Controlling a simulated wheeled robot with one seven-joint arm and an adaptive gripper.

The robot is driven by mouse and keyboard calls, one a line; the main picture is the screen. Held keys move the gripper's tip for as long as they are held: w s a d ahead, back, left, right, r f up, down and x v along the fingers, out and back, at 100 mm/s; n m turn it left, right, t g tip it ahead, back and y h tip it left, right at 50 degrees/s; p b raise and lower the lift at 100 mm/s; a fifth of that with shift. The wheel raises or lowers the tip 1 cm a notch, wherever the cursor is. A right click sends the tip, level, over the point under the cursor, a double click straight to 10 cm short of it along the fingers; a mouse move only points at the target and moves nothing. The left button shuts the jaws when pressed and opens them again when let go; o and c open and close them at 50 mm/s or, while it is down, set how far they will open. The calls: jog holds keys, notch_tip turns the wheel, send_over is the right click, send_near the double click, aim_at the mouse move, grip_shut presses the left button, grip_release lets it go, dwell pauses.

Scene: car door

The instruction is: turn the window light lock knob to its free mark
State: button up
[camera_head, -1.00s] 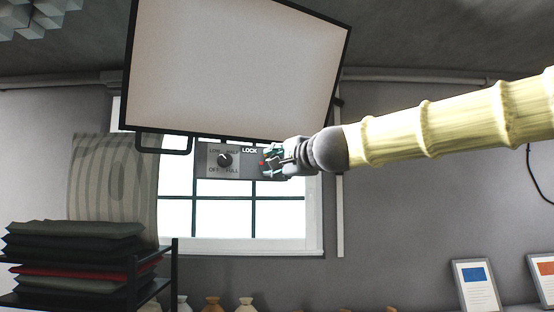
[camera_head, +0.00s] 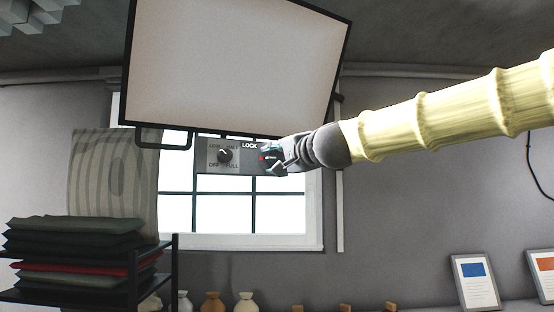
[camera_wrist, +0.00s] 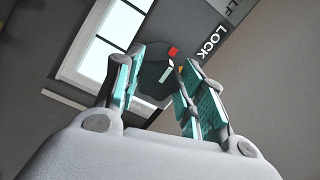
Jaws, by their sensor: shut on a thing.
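The lock knob (camera_wrist: 152,76) is a dark round knob with a white line on it, seen between my fingers in the wrist view. My gripper (camera_wrist: 158,88) is shut on it, its teal-padded fingers on either side. A red mark (camera_wrist: 173,51) and a small orange mark (camera_wrist: 181,69) lie by the knob's edge, near the LOCK label (camera_wrist: 214,42). In the head view my gripper (camera_head: 273,160) covers the right end of the grey control box (camera_head: 204,168) and hides most of the knob. The window light (camera_head: 235,65), a large pale panel in a black frame, hangs above the box.
A second black dial (camera_head: 224,156), with LOW, HALF, OFF and FULL labels, sits left of the lock knob on the same box. A black handle (camera_head: 163,145) hangs under the panel's left corner. A rack of folded cloths (camera_head: 80,240) stands lower left.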

jog(key=o, duration=1)
jog(key=shift+s, duration=0.1)
jog(key=v, duration=1.1)
jog(key=shift+s+d, duration=0.25)
jog(key=shift+s, duration=0.05)
